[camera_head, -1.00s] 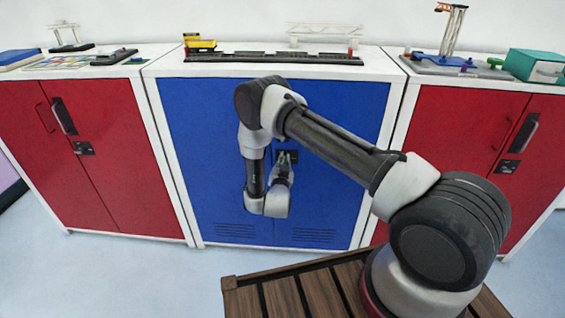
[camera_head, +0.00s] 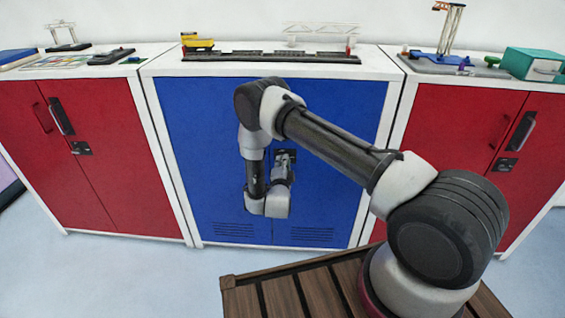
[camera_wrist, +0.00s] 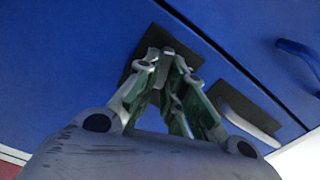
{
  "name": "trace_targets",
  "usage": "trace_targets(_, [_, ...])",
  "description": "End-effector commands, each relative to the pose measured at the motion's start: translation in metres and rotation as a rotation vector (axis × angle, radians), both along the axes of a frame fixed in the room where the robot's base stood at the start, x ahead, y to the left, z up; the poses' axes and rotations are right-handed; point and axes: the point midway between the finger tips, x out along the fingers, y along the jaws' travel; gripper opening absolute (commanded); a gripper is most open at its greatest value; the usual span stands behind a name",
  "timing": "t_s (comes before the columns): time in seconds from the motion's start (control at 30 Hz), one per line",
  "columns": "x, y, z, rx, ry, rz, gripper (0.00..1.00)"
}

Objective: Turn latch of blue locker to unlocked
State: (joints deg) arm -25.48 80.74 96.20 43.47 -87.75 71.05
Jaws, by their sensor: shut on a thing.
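The blue locker (camera_head: 325,115) stands in the middle, doors closed, with my arm in front of it. It fills most of the wrist view (camera_wrist: 75,60). Its dark latch plate (camera_wrist: 136,66) sits beside the door seam. My gripper (camera_wrist: 165,55) is at the plate, fingers closed together on the small latch (camera_wrist: 168,50). The fingers hide most of the latch, so its exact angle cannot be told. In the head view my gripper (camera_head: 285,158) is at the locker's latch area, largely covering it.
Red lockers stand on the left (camera_head: 110,190) and right (camera_head: 450,125). A model rail track (camera_head: 270,57) lies on the blue locker's white top. In the wrist view, a dark handle plate (camera_wrist: 248,106) and a blue handle (camera_wrist: 298,58) lie near my gripper.

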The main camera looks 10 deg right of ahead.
Motion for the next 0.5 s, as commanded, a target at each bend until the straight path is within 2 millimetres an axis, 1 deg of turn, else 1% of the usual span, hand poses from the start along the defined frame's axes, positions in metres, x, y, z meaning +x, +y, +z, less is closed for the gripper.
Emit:
trace_targets(0.2, [0.0020,-0.0016,0.0005,0.149,-0.053,-0.003,0.00])
trace_targets(0.5, [0.0021,-0.0019,-0.0006,0.266,-0.093,-0.002,0.00])
